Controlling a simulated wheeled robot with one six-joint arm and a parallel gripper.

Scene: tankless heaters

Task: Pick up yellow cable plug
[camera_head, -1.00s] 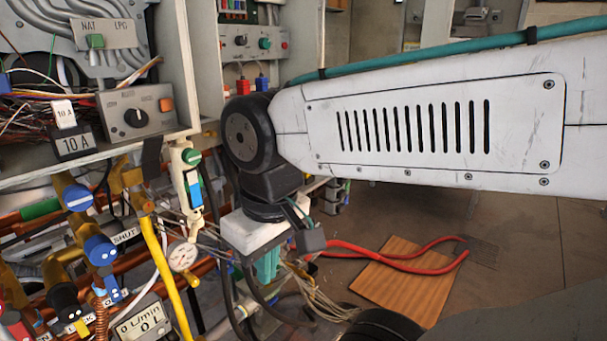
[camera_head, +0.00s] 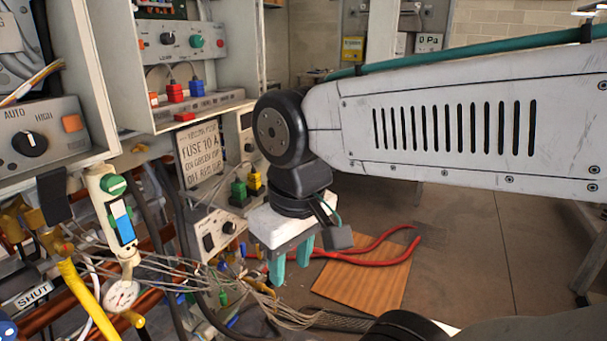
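A small yellow plug (camera_head: 255,182) with a dark top stands beside a green plug (camera_head: 239,190) on the heater panel, left of my wrist. My gripper (camera_head: 291,262) points down, below and to the right of the yellow plug. Its two teal fingers are apart with nothing visible between them. They are clear of the plug in the picture; the depth between them is hard to tell.
Red plugs (camera_head: 175,91) and blue plugs (camera_head: 197,87) sit on a shelf above. Loose grey wires (camera_head: 180,268) and dark hoses hang left of my gripper. A red-handled tool (camera_head: 375,258) lies on a wooden board (camera_head: 350,285) on the floor.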

